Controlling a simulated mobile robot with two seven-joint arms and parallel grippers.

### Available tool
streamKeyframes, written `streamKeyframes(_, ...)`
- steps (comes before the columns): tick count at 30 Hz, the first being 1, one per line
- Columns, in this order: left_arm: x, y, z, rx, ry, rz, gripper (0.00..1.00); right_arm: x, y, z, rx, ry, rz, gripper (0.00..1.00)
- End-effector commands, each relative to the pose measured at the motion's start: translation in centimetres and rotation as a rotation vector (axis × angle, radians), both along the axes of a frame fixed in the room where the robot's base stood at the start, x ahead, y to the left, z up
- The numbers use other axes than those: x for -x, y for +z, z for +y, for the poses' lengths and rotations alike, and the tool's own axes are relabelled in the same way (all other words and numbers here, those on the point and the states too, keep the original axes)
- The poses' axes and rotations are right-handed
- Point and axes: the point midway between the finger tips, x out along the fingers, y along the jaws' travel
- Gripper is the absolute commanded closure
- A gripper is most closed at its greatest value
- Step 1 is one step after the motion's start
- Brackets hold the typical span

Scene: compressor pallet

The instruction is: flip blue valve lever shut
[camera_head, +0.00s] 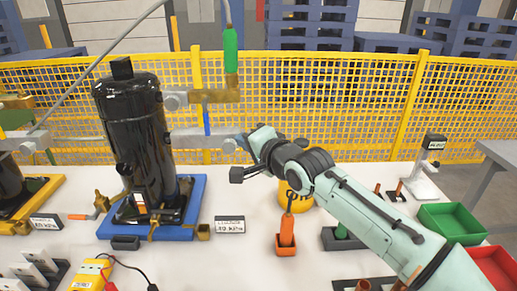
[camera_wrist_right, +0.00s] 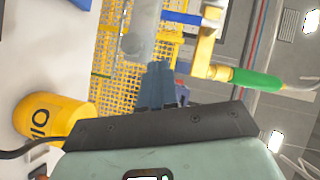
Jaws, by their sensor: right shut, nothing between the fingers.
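The blue valve lever (camera_head: 207,119) hangs straight down below a brass valve body (camera_head: 213,96) beside the black compressor (camera_head: 133,140). My left gripper is not in view.
A green-sleeved hose (camera_head: 231,50) rises from the valve. A grey pipe (camera_head: 199,136) runs below it. The compressor stands on a blue pallet (camera_head: 190,207). A yellow can (camera_head: 297,205), an orange holder (camera_head: 286,241) and a green bin (camera_head: 449,220) are on the white table. A yellow mesh fence (camera_head: 345,95) stands behind.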

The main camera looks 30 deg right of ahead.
Motion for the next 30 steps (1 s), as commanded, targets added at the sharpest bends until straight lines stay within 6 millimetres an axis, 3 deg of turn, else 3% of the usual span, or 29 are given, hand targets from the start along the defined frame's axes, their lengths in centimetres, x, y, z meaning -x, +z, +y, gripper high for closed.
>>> streamKeyframes(3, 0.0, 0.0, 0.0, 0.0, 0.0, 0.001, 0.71, 2.2, 0.2, -0.2, 0.001, -0.003, -0.003, 1.0)
streamKeyframes(9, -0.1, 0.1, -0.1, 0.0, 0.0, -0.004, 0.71, 4.0, 0.1, -0.3, 0.001, -0.001, -0.002, 1.0)
streamKeyframes(27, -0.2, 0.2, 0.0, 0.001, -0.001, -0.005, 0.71, 4.2, 0.1, -0.2, 0.001, 0.0, -0.001, 1.0)
streamKeyframes(30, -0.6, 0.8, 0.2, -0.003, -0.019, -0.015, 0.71, 3.7, -0.7, 0.9, 0.012, 0.026, 0.023, 1.0)
